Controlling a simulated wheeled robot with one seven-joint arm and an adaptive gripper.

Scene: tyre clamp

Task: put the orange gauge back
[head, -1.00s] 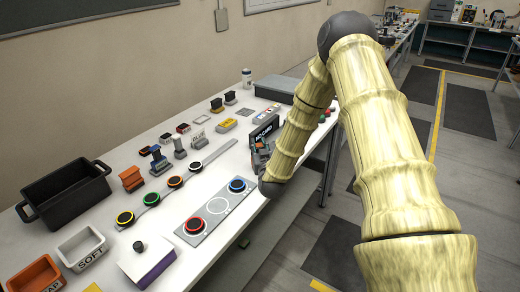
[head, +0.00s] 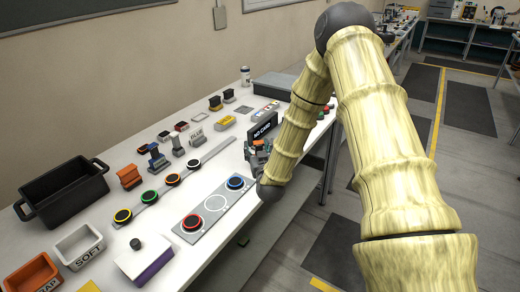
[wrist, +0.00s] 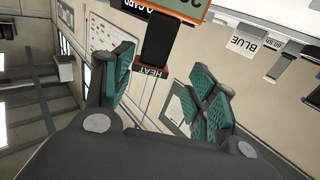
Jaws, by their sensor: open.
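In the head view my gripper (head: 257,155) is at the bench's right edge, near a black NO CARD sign (head: 263,130). My arm hides part of that spot.
On the bench are a plate (head: 214,208) with red and blue ringed discs, a strip with several ringed discs (head: 172,180), a black bin (head: 64,190), a SOFT tray (head: 80,247) and an orange tray (head: 33,275). A BLUE label (wrist: 242,44) shows in the wrist view.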

